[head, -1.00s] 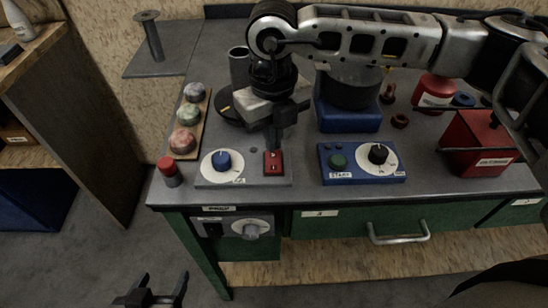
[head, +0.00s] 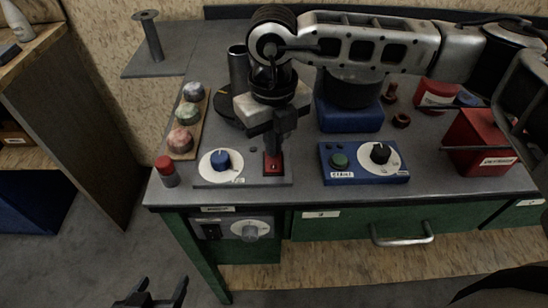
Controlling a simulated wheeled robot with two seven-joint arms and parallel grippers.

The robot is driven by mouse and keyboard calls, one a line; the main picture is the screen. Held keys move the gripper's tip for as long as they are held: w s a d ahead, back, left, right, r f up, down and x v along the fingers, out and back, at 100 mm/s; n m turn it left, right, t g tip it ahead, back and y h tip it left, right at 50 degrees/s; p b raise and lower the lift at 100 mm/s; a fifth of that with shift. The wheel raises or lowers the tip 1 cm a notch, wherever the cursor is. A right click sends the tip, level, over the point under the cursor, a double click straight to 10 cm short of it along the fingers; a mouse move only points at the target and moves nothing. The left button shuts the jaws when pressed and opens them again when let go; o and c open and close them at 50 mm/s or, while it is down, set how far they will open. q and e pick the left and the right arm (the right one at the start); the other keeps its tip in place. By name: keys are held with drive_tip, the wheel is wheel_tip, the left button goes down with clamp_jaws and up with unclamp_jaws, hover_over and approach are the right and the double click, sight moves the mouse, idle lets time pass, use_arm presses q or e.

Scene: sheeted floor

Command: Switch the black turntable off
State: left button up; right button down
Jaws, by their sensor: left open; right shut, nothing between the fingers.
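The black turntable (head: 225,106) stands at the left of the bench, mostly hidden behind my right arm. In front of it is a grey control panel (head: 240,180) with a blue knob (head: 221,161) on a white dial and a red switch (head: 273,168). My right gripper (head: 273,152) is shut and empty, pointing down at the red switch. Its tip covers the switch's upper part; I cannot tell whether it touches. My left gripper (head: 150,294) is open and empty, low at the bottom left, in front of the bench and away from it.
A blue control box (head: 363,163) with a green button and black knob sits to the right. A red-capped jar (head: 167,171) stands at the left bench edge, near a board (head: 182,150) of coloured stones. A red bin (head: 478,143) is at the right. A drawer handle (head: 402,236) projects in front.

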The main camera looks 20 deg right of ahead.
drive_tip(key=shift+f, duration=0.25)
drive_tip(key=shift+r+p, duration=0.7)
drive_tip(key=shift+r, duration=0.95)
drive_tip(key=shift+r+p, duration=0.95)
drive_tip(key=shift+r, duration=1)
drive_tip(key=shift+f, duration=0.1)
